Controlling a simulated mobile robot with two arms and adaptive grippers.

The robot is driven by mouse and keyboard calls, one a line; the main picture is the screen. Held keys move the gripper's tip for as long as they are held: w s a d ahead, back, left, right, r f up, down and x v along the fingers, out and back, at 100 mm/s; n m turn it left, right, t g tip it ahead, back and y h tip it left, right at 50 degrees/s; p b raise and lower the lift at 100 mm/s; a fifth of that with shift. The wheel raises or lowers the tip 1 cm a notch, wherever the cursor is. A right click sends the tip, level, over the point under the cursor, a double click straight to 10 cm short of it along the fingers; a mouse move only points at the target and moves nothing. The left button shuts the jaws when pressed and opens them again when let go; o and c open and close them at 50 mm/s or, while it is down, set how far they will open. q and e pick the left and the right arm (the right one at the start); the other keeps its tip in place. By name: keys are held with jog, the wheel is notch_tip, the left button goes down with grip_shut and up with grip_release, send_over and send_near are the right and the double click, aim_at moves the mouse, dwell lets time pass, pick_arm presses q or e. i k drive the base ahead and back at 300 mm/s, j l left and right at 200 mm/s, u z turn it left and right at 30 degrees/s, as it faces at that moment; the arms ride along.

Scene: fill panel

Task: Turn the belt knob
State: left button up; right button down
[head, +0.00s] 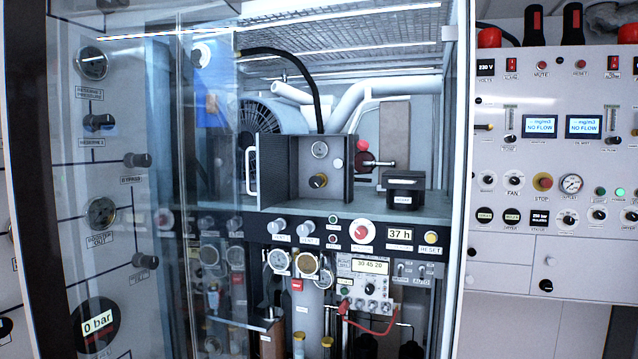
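Neither of my grippers is in view. Many knobs show, but I cannot read a label that marks the belt knob. Black knobs such as this one (138,160) stand on the left panel (125,190).
A glass pane (208,130) covers the cabinet's left part; its right part looks open. A red cable (372,325) loops in front of the lower equipment. A white panel (560,120) at right carries several knobs, two blue displays and a red stop button (543,183).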

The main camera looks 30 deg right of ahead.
aim_at(315, 181)
jog(key=i+l+z, duration=0.3)
jog(key=i+l, duration=0.15)
jog(key=l, duration=0.15)
jog(key=i+l+z, duration=0.3)
jog(key=i+l, duration=0.2)
jog(key=k+l, duration=0.1)
jog(key=l, duration=0.3)
jog(key=k+l+z, duration=0.15)
jog(key=l, duration=0.6)
jog(key=k+l+z, duration=0.15)
jog(key=l, duration=0.25)
